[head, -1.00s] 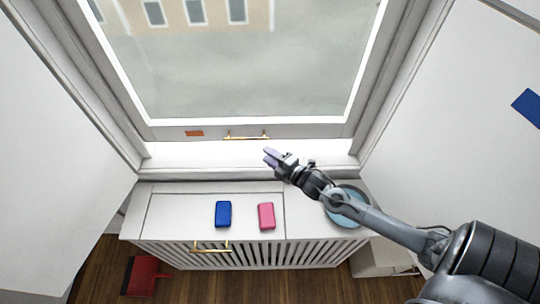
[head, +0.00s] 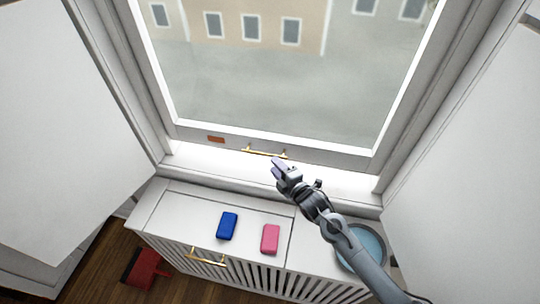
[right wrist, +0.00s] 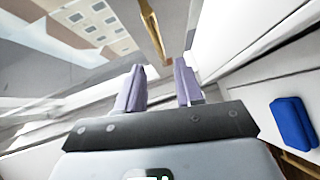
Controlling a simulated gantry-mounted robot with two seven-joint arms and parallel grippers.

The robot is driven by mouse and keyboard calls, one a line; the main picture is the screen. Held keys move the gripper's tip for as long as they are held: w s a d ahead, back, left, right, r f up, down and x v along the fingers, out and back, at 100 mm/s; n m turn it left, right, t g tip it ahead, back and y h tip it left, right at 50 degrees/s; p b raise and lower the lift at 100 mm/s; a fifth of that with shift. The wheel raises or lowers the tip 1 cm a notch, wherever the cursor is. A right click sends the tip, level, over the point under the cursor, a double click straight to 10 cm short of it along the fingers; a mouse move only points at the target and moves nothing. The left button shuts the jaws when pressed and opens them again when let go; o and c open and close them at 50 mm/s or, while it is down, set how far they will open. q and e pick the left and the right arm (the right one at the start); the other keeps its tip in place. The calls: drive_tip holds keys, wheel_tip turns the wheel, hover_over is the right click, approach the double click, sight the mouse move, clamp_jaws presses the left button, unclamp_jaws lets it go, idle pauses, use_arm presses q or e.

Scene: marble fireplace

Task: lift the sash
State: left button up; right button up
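The window sash (head: 330,147) is a white frame around a large glass pane, with its bottom rail just above the white sill. A gold bar handle (head: 264,153) is fixed to the bottom rail. My right gripper (head: 277,165) is just below the handle in the head view, apparently short of it. In the right wrist view my right gripper (right wrist: 159,82) has its two pale purple fingers apart with nothing between them. The gold handle (right wrist: 153,28) shows beyond the fingertips there. My left gripper is not in view.
A blue block (head: 227,226) and a pink block (head: 270,239) lie on the white cabinet (head: 185,215) below the sill. A round blue dish (head: 368,243) is partly behind my right arm. An orange tag (head: 216,139) is on the rail. White panels flank the window.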

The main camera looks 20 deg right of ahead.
sight(264, 154)
drive_tip(key=b+x, duration=0.1)
drive_tip(key=x, duration=0.7)
drive_tip(key=shift+w, duration=0.15)
clamp_jaws()
